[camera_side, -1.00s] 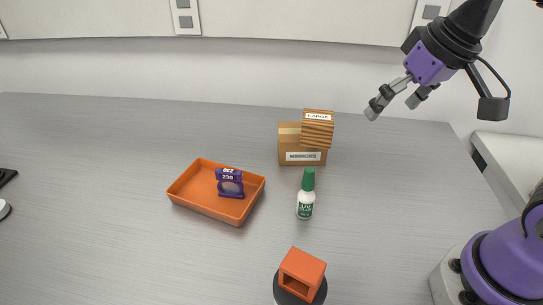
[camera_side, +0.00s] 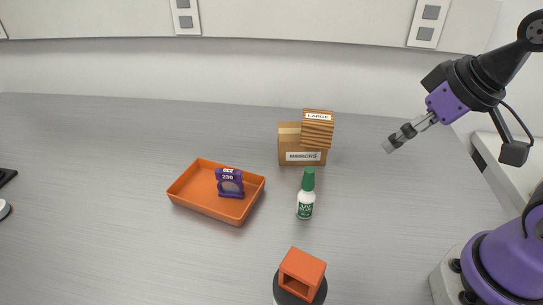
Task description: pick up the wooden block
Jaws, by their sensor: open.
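The wooden block (camera_side: 317,131) has a striped wood grain and a white label reading "LARGE". It sits at the back middle of the table, at the upper right of a brown cardboard box (camera_side: 288,142) with a white label. I cannot tell whether it rests on the box or stands against it. My gripper (camera_side: 390,146) is open and empty, in the air to the right of the block and clear of it. From this side its fingers overlap, so the gap between them is hidden.
A white bottle with a green cap (camera_side: 306,196) stands in front of the box. An orange tray (camera_side: 205,207) holding a purple part (camera_side: 230,182) lies to the left. An orange hollow block (camera_side: 303,272) sits on a dark round base at the front. The table's left side is mostly clear.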

